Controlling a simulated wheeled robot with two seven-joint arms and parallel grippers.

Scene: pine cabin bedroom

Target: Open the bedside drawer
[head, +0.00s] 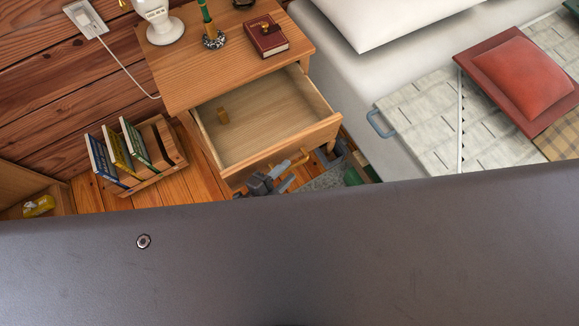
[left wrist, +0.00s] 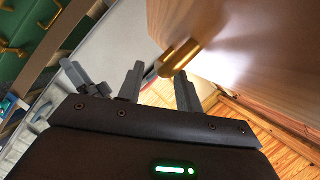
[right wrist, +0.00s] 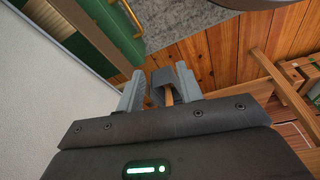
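The wooden bedside drawer (head: 262,125) stands pulled well out of the nightstand (head: 232,62). The brass handle (left wrist: 181,55) is on the drawer front. My left gripper (head: 268,183) is just in front of and below the handle. In the left wrist view its fingers (left wrist: 158,82) are apart, with the handle at the fingertips and not clamped.
A book rack (head: 150,157) is on the floor at left. The bed (head: 420,100) is at right. My own grey body fills the lower head view.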

